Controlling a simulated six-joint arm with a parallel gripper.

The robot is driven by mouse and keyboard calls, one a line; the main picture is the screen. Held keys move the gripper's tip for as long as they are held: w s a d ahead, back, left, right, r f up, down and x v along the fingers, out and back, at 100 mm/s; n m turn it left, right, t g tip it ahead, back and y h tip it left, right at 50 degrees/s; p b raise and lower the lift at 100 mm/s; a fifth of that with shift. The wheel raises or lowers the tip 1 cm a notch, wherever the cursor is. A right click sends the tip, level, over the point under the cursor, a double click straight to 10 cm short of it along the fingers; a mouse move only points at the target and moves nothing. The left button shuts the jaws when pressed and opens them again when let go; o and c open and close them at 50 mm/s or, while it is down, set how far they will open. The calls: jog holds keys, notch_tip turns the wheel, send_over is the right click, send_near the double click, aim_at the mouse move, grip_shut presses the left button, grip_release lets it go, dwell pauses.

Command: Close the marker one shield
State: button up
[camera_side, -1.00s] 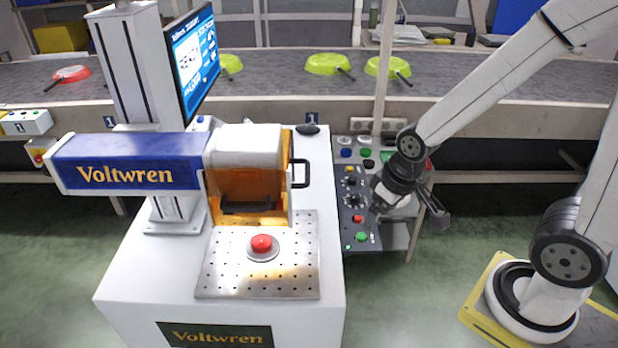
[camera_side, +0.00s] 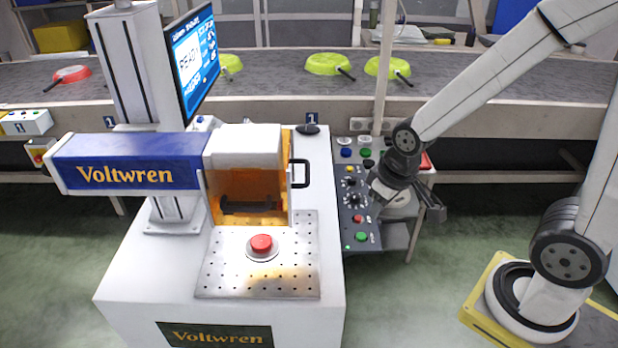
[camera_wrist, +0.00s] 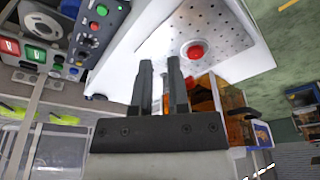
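Marker one is the white and blue Voltwren machine (camera_side: 130,165). Its amber shield (camera_side: 262,186), with black handles, sits up at the marking head, and the perforated bed (camera_side: 225,272) below is uncovered. A red button-shaped piece (camera_side: 262,242) on a silver base sits on that bed; it also shows in the wrist view (camera_wrist: 195,51). The shield shows partly behind my fingers in the wrist view (camera_wrist: 204,95). My gripper (camera_side: 436,207) is right of the machine, beside the control panel and apart from the shield. In the wrist view its fingers (camera_wrist: 159,64) are apart with nothing between them.
The control panel (camera_side: 347,220) with buttons and knobs stands between the machine and my arm. A monitor (camera_side: 195,62) reads READY. A conveyor (camera_side: 280,85) with green pans (camera_side: 328,64) and a red pan (camera_side: 71,74) runs behind. A post (camera_side: 385,65) rises behind the panel.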

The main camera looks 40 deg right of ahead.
jog(key=w+r+n, duration=0.1)
jog(key=w+r, duration=0.1)
jog(key=w, duration=0.1)
jog(key=w+r+n, duration=0.1)
jog(key=w+r, duration=0.2)
jog(key=w+r+n, duration=0.1)
jog(key=w+r, duration=0.1)
jog(key=w, duration=0.1)
jog(key=shift+w+a+r+n+y, duration=0.15)
jog(key=shift+w+n+y, duration=0.15)
jog(key=shift+w+n, duration=0.1)
grip_shut()
notch_tip(320, 180, up, 9)
jog(key=n+g+y, duration=0.1)
jog(key=n, duration=0.4)
send_over(308, 172)
jog(key=shift+s+d, duration=0.4)
jog(key=shift+s, duration=0.05)
jog(key=f, duration=0.8)
jog(key=w+a+f, duration=0.1)
jog(key=f, duration=0.3)
jog(key=shift+f, duration=0.15)
jog(key=shift+s+d+f, duration=0.1)
jog(key=shift+f, duration=0.7)
notch_tip(308, 172, down, 13)
jog(key=shift+f, duration=0.15)
jog(key=shift+s, duration=0.1)
